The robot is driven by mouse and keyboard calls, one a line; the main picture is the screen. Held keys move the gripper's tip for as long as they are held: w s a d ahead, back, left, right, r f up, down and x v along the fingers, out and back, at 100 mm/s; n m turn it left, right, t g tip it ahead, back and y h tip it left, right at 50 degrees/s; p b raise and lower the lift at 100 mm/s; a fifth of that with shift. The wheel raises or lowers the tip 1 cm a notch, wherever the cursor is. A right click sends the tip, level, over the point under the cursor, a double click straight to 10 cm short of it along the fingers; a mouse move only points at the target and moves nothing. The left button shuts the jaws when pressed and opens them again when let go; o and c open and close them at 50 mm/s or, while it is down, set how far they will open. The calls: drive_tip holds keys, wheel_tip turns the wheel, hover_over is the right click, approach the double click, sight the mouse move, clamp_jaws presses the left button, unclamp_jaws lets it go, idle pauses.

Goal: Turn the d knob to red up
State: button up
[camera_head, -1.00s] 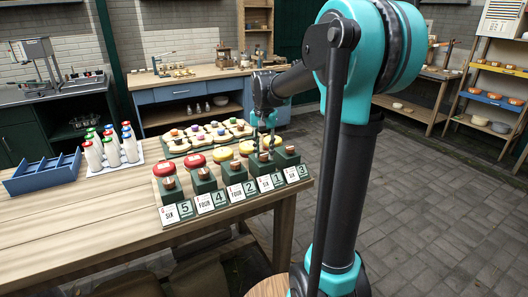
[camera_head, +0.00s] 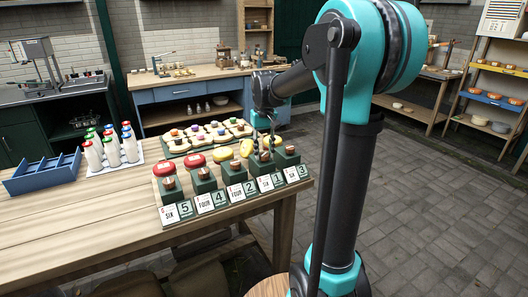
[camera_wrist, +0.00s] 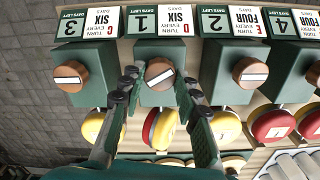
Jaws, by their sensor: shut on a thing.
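In the wrist view, the D knob (camera_wrist: 160,73) is a round brown knob with a white bar, which slants slightly. It sits on a green block below the D card (camera_wrist: 172,20), reading SIX with a 1 beside it. My gripper (camera_wrist: 160,84) has one finger on each side of the knob and is shut on it. The D wheel (camera_wrist: 160,130) shows a red part on the left and a yellow part on the right, standing tilted. In the head view, my gripper (camera_head: 265,152) partly hides the D block, and the D wheel (camera_head: 247,148) looks tilted and yellow.
The C knob (camera_wrist: 71,75) and E knob (camera_wrist: 250,73) stand close on either side, with yellow wheels. Red wheels (camera_head: 195,160) lie farther left. A tray of small pieces (camera_head: 205,138) is behind, white bottles (camera_head: 112,150) and a blue rack (camera_head: 42,174) to the left. The front left tabletop is clear.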

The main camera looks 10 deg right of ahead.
sight(264, 154)
drive_tip(key=n, duration=0.5)
drive_tip(key=shift+n, duration=0.3)
drive_tip(key=n, duration=0.5)
drive_tip(key=shift+n, duration=0.4)
drive_tip(key=o, duration=1.2)
drive_tip(key=shift+c, duration=0.2)
wheel_tip(264, 154, up, 12)
